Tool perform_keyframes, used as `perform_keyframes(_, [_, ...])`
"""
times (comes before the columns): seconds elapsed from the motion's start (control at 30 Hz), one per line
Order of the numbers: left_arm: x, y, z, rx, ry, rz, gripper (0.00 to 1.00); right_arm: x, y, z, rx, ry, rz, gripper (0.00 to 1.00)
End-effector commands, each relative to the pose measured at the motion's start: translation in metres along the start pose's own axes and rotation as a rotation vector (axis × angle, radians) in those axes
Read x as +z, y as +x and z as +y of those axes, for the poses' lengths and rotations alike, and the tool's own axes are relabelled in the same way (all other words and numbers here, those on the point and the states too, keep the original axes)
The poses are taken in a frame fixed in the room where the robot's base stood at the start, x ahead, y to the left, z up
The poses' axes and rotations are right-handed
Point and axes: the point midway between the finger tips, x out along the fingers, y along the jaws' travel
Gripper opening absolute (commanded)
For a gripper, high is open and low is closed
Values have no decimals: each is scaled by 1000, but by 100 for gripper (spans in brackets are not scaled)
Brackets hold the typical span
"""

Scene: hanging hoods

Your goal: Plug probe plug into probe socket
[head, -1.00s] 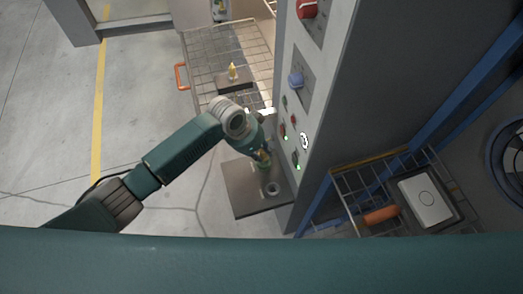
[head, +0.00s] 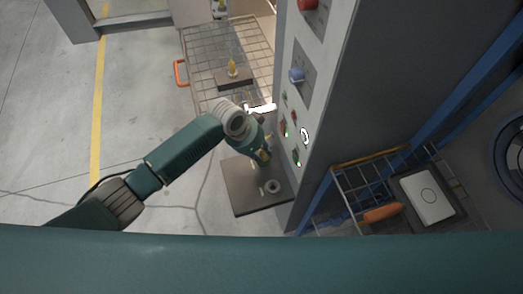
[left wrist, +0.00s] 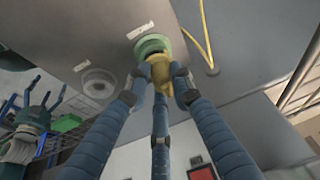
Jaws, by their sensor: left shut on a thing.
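My left gripper (head: 264,157) is at the front of the grey cabinet, over a brown plate. In the left wrist view its blue fingers (left wrist: 158,85) are shut on the yellow probe plug (left wrist: 160,68). The plug's far end overlaps a green ring socket (left wrist: 150,44) in the plate; I cannot tell whether it is inserted or only touching. A second, pale ring socket (left wrist: 98,82) is beside it, and a grey ring (head: 272,186) shows on the plate in the head view. My right gripper (left wrist: 42,103) seems to show small at the left wrist view's left edge, fingers spread and empty.
The cabinet (head: 330,100) with knobs and lights stands close right of my left gripper. A yellow cable (left wrist: 202,30) hangs near the sockets. Open floor is at left.

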Motion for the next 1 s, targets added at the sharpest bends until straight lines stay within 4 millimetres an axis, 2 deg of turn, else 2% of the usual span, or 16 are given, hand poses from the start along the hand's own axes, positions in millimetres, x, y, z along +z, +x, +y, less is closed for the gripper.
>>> perform_keyframes(0.57, [4,11,1,0,1,0,0,1,7,1,2,0,0,78])
perform_keyframes(0.6, [4,11,1,0,1,0,24,1,7,2,2,0,-1,78])
perform_keyframes(0.7, [4,11,0,0,1,0,44,1,7,2,3,-1,-1,78])
perform_keyframes(1.0, [4,10,0,0,1,0,44,3,7,5,6,-3,-3,78])
